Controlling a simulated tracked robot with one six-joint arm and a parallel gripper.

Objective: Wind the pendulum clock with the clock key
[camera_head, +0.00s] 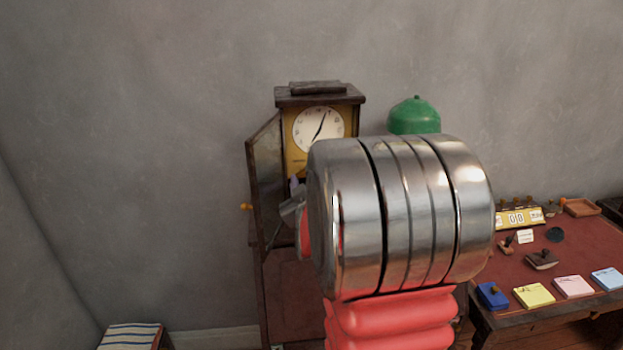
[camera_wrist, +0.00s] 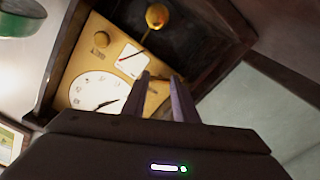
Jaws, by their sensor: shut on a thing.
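The pendulum clock (camera_head: 318,92) stands against the wall in the head view, its glass door (camera_head: 266,175) swung open to the left. In the wrist view its white dial (camera_wrist: 95,90), yellow panel (camera_wrist: 85,48) and round pendulum bob (camera_wrist: 157,16) show tilted. My gripper (camera_wrist: 163,80) reaches in at the open front, its two fingers before the yellow panel near the dial. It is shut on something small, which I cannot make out. I cannot pick out the clock key; it may be hidden between the fingers. My arm covers the lower clock in the head view.
A green dome lamp (camera_head: 414,116) stands right of the clock. A red-topped desk (camera_head: 585,245) at right bears a calendar (camera_head: 519,218), stamps and several note pads. A striped stool (camera_head: 130,336) is at lower left. The open door flanks my gripper.

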